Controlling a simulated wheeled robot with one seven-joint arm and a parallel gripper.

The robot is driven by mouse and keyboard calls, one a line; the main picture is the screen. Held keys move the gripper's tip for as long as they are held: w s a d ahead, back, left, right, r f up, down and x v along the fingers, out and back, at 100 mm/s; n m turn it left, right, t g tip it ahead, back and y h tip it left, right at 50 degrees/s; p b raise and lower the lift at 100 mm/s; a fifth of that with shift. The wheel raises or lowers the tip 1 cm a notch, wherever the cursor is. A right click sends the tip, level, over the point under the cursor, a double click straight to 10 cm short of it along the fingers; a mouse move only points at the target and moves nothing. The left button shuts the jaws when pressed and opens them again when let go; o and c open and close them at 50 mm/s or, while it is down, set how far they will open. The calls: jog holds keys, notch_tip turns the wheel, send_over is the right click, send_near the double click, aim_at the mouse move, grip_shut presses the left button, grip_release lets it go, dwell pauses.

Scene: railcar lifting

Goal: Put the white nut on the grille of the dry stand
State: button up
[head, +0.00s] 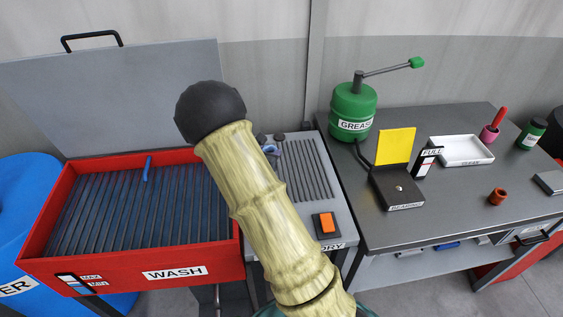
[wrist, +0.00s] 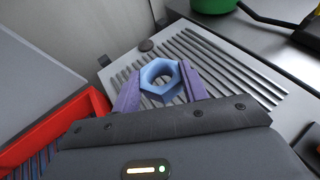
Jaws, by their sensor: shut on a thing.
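A hexagonal nut (wrist: 160,76) is held between the two purple fingers of my gripper (wrist: 160,92) in the wrist view; it looks pale blue rather than white. My gripper is shut on it, and its hole faces the camera. The grey dry stand (head: 340,205) has a slotted grille (head: 305,175), which also shows behind the nut in the wrist view (wrist: 225,68). The nut is over the grille's left part in that view; I cannot tell whether they touch. In the head view my arm hides most of the gripper, with a bluish-purple bit (head: 272,149) showing.
The red wash tub (head: 140,270) with its raised grey lid (head: 120,100) stands left of the dry stand. An orange switch (head: 327,223) is on the stand's front. The bench (head: 450,215) at right holds a green grease can (head: 353,108), a bearing box (head: 400,190) and a white tray (head: 462,150).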

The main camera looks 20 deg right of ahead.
jog(key=shift+w, duration=0.15)
jog(key=shift+d+r, duration=0.1)
jog(key=shift+f, duration=0.5)
jog(key=f, duration=0.2)
jog(key=f+p, duration=0.1)
jog(key=f, duration=0.1)
jog(key=shift+d, duration=0.2)
jog(key=shift+f, duration=0.25)
jog(key=shift+a+f, duration=0.2)
jog(key=shift+a, duration=0.1)
